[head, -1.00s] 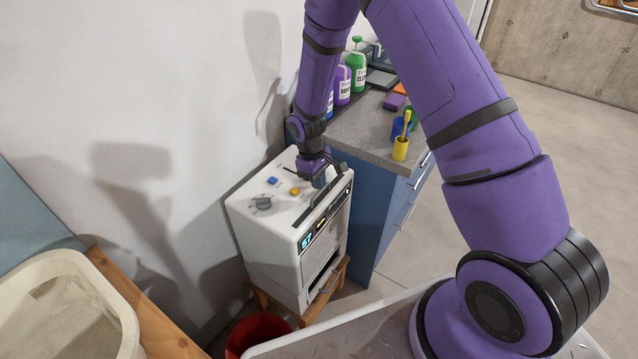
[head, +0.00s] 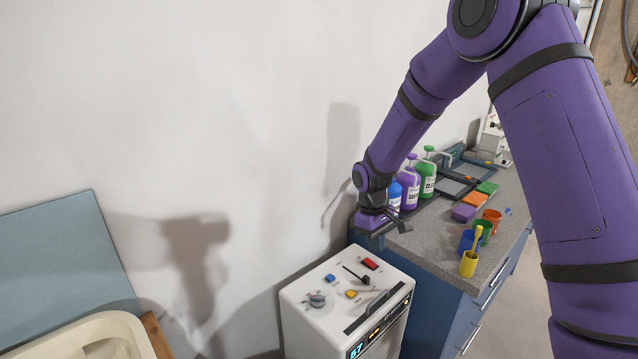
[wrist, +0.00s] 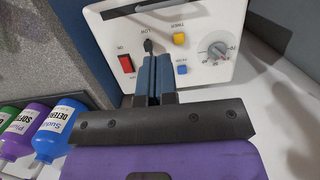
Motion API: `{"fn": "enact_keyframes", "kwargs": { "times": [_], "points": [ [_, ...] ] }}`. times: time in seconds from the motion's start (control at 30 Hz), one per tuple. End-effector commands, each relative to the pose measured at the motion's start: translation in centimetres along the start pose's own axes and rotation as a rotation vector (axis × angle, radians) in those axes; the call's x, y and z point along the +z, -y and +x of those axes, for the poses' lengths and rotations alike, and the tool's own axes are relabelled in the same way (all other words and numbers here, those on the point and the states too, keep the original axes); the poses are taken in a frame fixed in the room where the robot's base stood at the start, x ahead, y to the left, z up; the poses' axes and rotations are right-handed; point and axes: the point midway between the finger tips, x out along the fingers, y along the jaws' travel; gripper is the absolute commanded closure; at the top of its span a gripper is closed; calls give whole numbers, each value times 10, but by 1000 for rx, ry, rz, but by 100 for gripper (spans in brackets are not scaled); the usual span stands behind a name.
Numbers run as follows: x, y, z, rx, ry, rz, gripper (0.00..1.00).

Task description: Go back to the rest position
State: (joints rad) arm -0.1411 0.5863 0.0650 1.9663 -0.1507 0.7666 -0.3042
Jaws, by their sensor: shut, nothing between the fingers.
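My gripper (head: 388,229) shows small in the head view, raised above and behind the white machine, near the corner of the grey counter. In the wrist view its two blue fingers (wrist: 155,78) lie together with nothing between them. The white machine (head: 318,316) has a red switch, a small black lever, yellow and blue buttons, a grey dial and a lit display on its front. Its control panel (wrist: 203,18) shows beyond my fingertips in the wrist view. The fingers appear apart from the panel and hide a part of it.
The counter (head: 432,246) carries blue, purple and green bottles (head: 411,186), several coloured cups and blocks, and a yellow cup (head: 468,264) with a brush-like item. A cream basin (head: 90,340) stands at lower left. The pale wall (head: 230,110) is close behind my arm.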

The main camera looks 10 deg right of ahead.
Motion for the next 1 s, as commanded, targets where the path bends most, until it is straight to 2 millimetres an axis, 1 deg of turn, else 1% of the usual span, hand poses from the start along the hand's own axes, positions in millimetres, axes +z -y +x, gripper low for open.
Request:
{"fn": "enact_keyframes", "kwargs": {
  "times": [0.17, 0.3, 0.5, 0.7, 0.9, 1.0],
  "points": [
    [21, -1, -41, 19, -47, 48, 100],
    [46, 0, -79, 36, -92, 99, 100],
    [85, 5, -125, 55, -156, 172, 100],
    [127, 14, -164, 71, -222, 244, 100],
    [170, 28, -194, 83, -290, 315, 100],
    [192, 35, -207, 88, -324, 349, 100]
  ]
}}
